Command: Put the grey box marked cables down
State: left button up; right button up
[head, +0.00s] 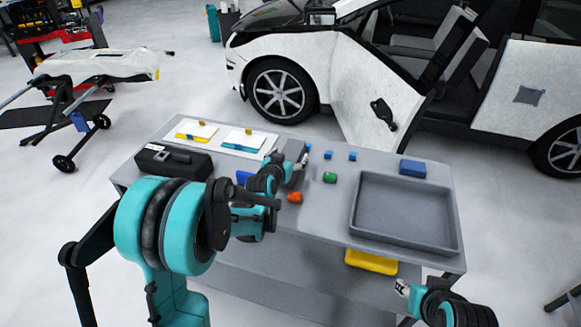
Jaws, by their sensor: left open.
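My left gripper (301,163) is over the back middle of the grey table (330,225). It is open. A grey block-like shape (291,150) shows right at its jaws; I cannot tell for sure whether this is the grey box, and I can read no cables marking. My teal wrist hides part of this spot. My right gripper (403,288) is low, in front of the table's right front edge, and its jaws are too small to read.
A grey tray (452,243) lies at the table's right, with a blue block (412,168) behind it. A black case (172,161) and white sheets (198,132) are at the left. Small blue, green (330,177) and orange (294,197) pieces lie mid-table. A white car (375,85) stands behind.

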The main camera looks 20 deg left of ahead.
pick_arm(q)
jog(key=shift+x, duration=1.05)
jog(key=shift+s, duration=0.15)
grip_shut()
jog(key=shift+r, duration=0.1)
